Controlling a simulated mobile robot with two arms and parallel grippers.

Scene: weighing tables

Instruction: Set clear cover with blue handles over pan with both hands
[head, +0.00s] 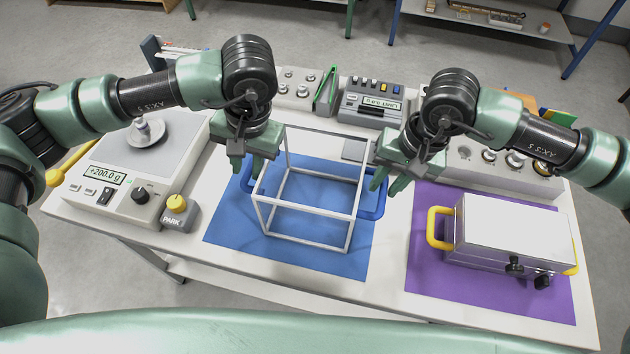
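The clear cover (309,208), a see-through box with white edges, stands on the blue mat (225,235) in the middle of the table. Its left blue handle (247,180) and right blue handle (377,208) stick out at the sides. My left gripper (248,170) is at the left handle with its fingers apart. My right gripper (386,188) is above the right handle, fingers apart. Whether any finger touches a handle is hard to tell. The pan (145,141) is on the balance at the left, with a metal weight (143,126) on it.
The balance (118,200) reads +200.0 g, with a yellow PARK knob (177,203) beside it. A metal box with yellow handles (510,230) sits on a purple mat (425,275) at right. Weight trays and a display unit (372,103) line the back.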

